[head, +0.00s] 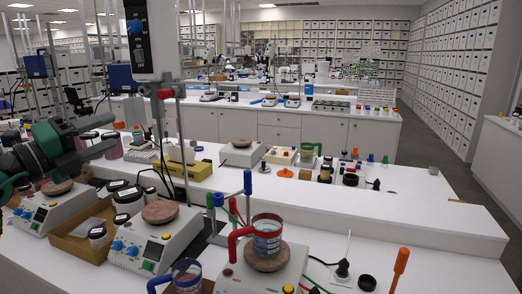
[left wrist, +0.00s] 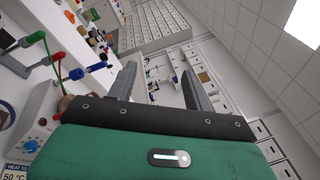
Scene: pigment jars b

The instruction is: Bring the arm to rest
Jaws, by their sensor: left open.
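My left gripper (head: 112,134) hangs in the air at the left of the head view, above the left end of the bench. Its dark fingers point right and are spread open. In the left wrist view the gripper (left wrist: 158,70) shows two separate grey fingers with nothing between them. The view past the fingers is tilted and shows far cabinets and shelves. My right gripper is not in view.
Below the gripper stand a hotplate (head: 48,213) and a cardboard tray (head: 77,245) with black-lidded jars. Another hotplate (head: 150,246) and a red-handled beaker (head: 267,240) stand to the right. A metal stand rod (head: 184,160) rises right of the gripper.

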